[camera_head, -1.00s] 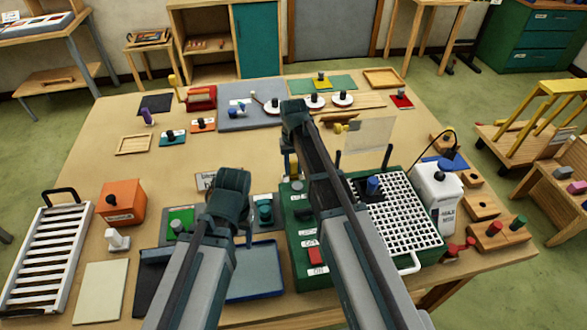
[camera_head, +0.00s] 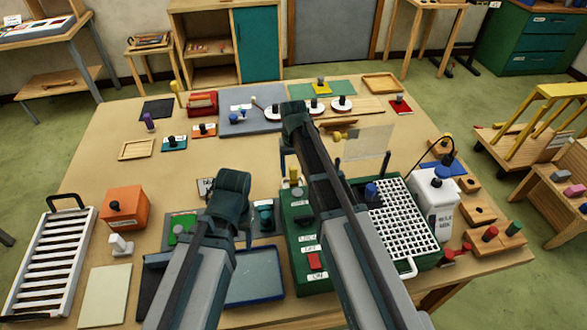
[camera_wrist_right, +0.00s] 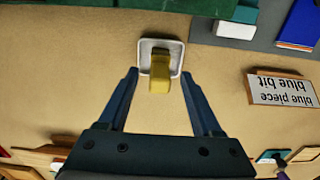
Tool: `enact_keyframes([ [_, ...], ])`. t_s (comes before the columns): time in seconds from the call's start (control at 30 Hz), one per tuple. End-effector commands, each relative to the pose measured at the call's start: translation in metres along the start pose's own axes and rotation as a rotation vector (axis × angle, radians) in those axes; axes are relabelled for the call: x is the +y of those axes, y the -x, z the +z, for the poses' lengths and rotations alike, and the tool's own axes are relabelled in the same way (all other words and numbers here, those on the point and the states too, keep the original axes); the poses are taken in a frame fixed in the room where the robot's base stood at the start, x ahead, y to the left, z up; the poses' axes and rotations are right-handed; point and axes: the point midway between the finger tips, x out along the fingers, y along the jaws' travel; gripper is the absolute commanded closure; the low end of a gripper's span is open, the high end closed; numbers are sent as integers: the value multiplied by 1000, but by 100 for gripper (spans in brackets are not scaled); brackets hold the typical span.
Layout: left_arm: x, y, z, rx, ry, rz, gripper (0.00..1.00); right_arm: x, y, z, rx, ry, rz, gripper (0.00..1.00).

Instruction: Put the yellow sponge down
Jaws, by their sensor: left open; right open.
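The yellow sponge (camera_wrist_right: 160,70) sits in a small white square dish (camera_wrist_right: 147,45) in the right wrist view. In the head view the sponge (camera_head: 294,174) shows as a small upright yellow piece just behind the green machine. My right gripper (camera_wrist_right: 158,88) is open, with one finger on each side of the sponge and a visible gap to both. In the head view my right gripper (camera_head: 289,156) is partly hidden by its own arm. My left gripper (camera_head: 247,232) hangs over the near middle of the table, its fingertips mostly hidden.
A blue tray (camera_head: 255,275) and an orange box (camera_head: 125,207) are near the left arm. A label card (camera_wrist_right: 283,90) stands near the dish. The table's centre left is clear.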

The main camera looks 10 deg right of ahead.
Motion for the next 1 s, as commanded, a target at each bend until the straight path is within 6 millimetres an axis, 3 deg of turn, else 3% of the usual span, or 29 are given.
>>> enact_keyframes([
  [0.03, -1, 15, 1, 0, 0, 0, 38, 0, 15, 0, 0, 0, 0, 34],
  [0.5, -8, 85, 5, 0, 8, 2, 38, 0, 85, 0, 0, 0, 0, 34],
  [0.83, -9, 96, 6, 0, 13, 3, 38, -1, 97, 2, 0, 2, 0, 34],
  [0.93, -9, 96, 6, 0, 13, 3, 38, -14, 96, 29, -5, 36, 9, 34],
  [1.0, -9, 96, 6, 0, 13, 3, 38, -30, 96, 68, -12, 86, 22, 34],
])
